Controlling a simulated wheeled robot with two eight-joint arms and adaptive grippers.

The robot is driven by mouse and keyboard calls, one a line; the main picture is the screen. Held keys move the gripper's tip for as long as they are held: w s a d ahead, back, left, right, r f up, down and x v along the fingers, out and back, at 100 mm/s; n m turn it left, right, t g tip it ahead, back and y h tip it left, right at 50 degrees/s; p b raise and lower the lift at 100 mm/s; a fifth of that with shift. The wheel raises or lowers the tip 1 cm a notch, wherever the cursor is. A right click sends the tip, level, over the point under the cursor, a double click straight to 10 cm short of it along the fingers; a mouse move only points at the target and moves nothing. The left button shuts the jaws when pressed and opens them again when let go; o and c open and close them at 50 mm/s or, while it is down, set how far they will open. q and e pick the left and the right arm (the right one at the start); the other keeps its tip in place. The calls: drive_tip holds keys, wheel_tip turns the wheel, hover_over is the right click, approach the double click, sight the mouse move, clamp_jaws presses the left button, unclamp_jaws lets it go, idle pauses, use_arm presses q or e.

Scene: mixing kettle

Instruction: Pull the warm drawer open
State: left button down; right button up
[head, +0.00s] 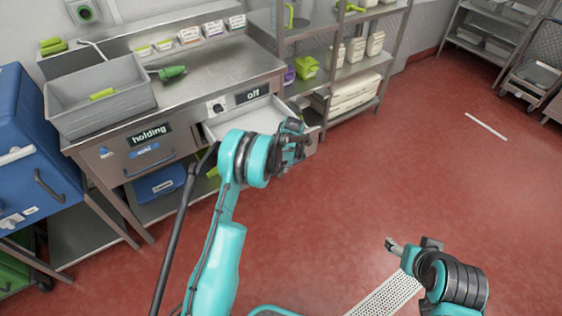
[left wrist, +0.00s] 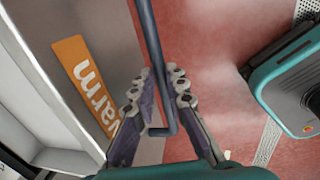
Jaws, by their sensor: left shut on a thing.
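The warm drawer (head: 222,125) stands partly pulled out under the counter's right end, with its pale inside showing. In the left wrist view its metal front (left wrist: 112,30) carries an orange label (left wrist: 86,80) reading "warm". A dark bar handle (left wrist: 151,40) runs along that front. My left gripper (head: 294,143) is at the drawer's front. In the left wrist view its fingers (left wrist: 160,100) are on both sides of the handle and shut on it. In the head view my arm hides the handle and most of the front. My right gripper (head: 392,246) is low over the floor, away from the drawer; its jaw opening is unclear.
A drawer marked "holding" and "cold" (head: 148,155) is shut to the left. A grey bin (head: 100,105) and a green object (head: 172,73) are on the counter (head: 225,65). A shelf rack (head: 340,80) stands behind to the right. The red floor (head: 430,160) on the right is mostly clear.

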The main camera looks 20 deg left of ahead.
use_arm(q)
drive_tip(key=shift+s+d, duration=0.75)
drive_tip(key=shift+d, duration=0.25)
drive_tip(key=c, duration=1.5)
unclamp_jaws()
drive_tip(key=shift+c, duration=0.2)
wheel_tip(320, 180, up, 12)
drive_tip(key=s+d, duration=0.1)
drive_tip(key=shift+s+d, duration=0.2)
drive_tip(key=shift+d, duration=0.2)
drive_tip(key=shift+f, duration=0.1)
